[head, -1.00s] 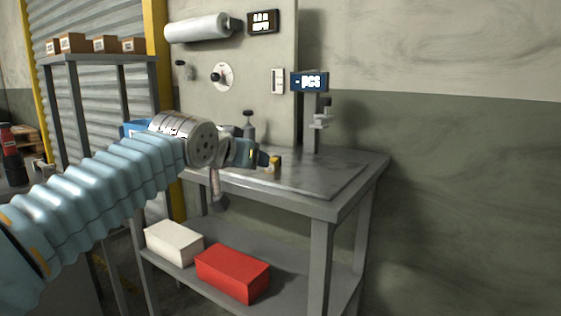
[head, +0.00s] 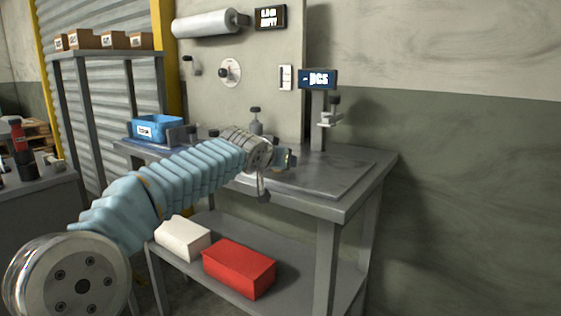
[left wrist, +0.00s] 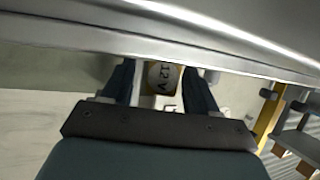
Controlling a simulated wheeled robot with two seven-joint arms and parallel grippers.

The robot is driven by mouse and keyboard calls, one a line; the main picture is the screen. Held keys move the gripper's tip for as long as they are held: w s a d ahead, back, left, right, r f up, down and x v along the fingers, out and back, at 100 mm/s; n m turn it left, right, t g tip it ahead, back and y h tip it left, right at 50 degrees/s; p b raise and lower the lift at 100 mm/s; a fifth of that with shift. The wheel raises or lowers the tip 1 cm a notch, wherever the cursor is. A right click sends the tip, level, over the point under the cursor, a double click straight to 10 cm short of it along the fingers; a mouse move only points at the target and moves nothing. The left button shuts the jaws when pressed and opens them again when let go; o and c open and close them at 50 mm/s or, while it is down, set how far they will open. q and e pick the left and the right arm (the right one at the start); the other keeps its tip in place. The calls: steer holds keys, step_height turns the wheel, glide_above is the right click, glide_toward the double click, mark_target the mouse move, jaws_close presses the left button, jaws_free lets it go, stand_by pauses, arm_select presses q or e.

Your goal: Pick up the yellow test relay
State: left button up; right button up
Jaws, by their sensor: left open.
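My left gripper is open. My right gripper is not in view.
A blue bin (head: 157,128) stands at the bench's left end. A post with a blue display (head: 318,79) stands behind the gripper. The bench top to the right is clear. A red box (head: 240,268) and a white box (head: 183,238) lie on the lower shelf.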

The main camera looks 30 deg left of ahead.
arm_select(q)
jaws_close()
stand_by(0.3)
